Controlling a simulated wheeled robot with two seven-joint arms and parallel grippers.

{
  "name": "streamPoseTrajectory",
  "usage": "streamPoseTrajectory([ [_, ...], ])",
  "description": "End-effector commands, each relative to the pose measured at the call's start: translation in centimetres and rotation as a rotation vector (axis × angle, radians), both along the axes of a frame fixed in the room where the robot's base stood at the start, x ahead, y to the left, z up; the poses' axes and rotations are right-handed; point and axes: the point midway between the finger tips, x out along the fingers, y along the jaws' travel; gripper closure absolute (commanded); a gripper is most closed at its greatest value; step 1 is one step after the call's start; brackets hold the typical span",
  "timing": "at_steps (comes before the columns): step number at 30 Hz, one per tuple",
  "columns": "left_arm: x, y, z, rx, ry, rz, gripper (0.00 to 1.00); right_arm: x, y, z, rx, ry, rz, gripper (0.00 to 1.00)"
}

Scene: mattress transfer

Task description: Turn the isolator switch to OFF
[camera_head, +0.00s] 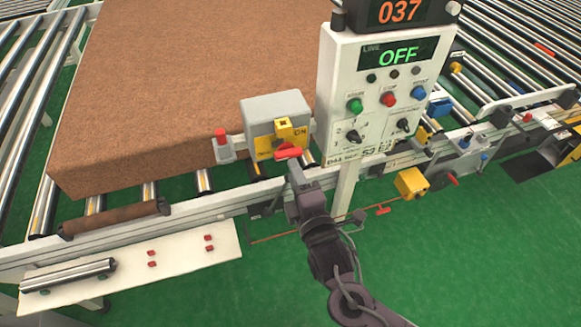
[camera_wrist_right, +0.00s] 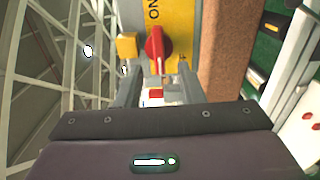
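The isolator switch is a grey box (camera_head: 272,113) with a yellow plate and a red handle (camera_head: 288,153) on its front. The word ON shows on the plate. In the right wrist view the red handle (camera_wrist_right: 156,46) stands ahead of my fingers, its lower end near the space between the tips. My right gripper (camera_head: 296,170) is just in front of the handle, and it also shows in the right wrist view (camera_wrist_right: 158,80) with its fingers apart and nothing held. Whether a finger touches the handle cannot be told. My left gripper is out of view.
A white control panel (camera_head: 340,120) with a LINE OFF display and several buttons stands right of the switch. A large brown mattress (camera_head: 180,70) lies behind on rollers. A red emergency button (camera_head: 222,140) is left of the switch. A yellow box (camera_head: 411,183) hangs lower right.

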Motion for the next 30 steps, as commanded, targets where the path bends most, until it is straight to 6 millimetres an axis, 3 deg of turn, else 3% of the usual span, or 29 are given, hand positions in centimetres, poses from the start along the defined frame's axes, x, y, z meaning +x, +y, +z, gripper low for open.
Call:
streamPoseTrajectory([
  [3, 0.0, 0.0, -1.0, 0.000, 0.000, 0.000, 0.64, -1.9, -0.6, -0.3, 0.000, 0.002, 0.001, 0.65],
  [8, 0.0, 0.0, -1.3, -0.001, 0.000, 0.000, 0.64, -3.1, -1.0, -0.1, -0.001, 0.001, 0.000, 0.65],
  [25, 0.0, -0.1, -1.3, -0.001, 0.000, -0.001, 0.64, -3.2, -1.1, -0.2, 0.000, 0.002, -0.001, 0.65],
  [28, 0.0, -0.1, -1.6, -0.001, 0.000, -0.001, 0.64, -2.6, -1.4, -2.1, 0.007, 0.033, -0.011, 0.65],
  [30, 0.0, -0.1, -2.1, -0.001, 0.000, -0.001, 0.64, -1.9, -2.0, -5.2, 0.020, 0.083, -0.026, 0.65],
])
